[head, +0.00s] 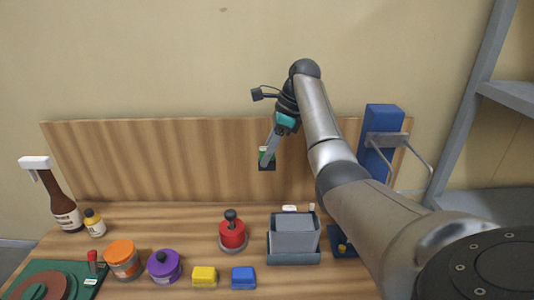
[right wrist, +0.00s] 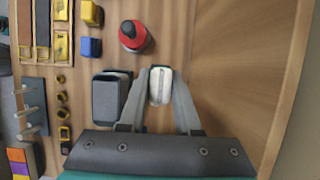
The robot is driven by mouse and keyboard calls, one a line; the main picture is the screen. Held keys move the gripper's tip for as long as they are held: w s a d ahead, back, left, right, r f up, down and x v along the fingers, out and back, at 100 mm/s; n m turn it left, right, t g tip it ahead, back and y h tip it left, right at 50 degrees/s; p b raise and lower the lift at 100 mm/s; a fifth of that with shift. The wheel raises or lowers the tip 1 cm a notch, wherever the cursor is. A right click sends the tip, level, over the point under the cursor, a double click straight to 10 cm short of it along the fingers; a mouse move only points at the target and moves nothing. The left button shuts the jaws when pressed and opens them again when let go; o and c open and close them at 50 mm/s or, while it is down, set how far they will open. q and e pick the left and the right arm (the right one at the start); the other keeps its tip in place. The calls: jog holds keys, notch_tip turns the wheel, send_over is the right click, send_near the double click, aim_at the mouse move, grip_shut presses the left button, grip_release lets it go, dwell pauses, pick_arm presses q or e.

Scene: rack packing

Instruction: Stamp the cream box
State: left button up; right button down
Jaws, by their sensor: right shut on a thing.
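My right gripper (head: 267,160) is raised above the back of the wooden table, in front of the wooden backboard. It is shut on a small pale object with some green on it (right wrist: 160,86), which sits between the fingertips in the right wrist view. I cannot tell whether this is a stamp or another item. A red round item with a black knob (head: 232,236) stands on the table; it also shows in the right wrist view (right wrist: 133,36). I cannot pick out the cream box for certain. A small white thing (head: 290,208) shows behind the grey bin. My left gripper is not in view.
The grey bin (head: 295,258) stands right of the red item. Yellow (head: 204,276) and blue (head: 243,276) blocks, purple (head: 164,268) and orange (head: 121,260) jars and a brown bottle (head: 63,205) stand left. A blue panel with grey prongs (head: 381,140) rises at right.

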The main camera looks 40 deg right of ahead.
jog(key=c, duration=1.2)
grip_release()
grip_shut()
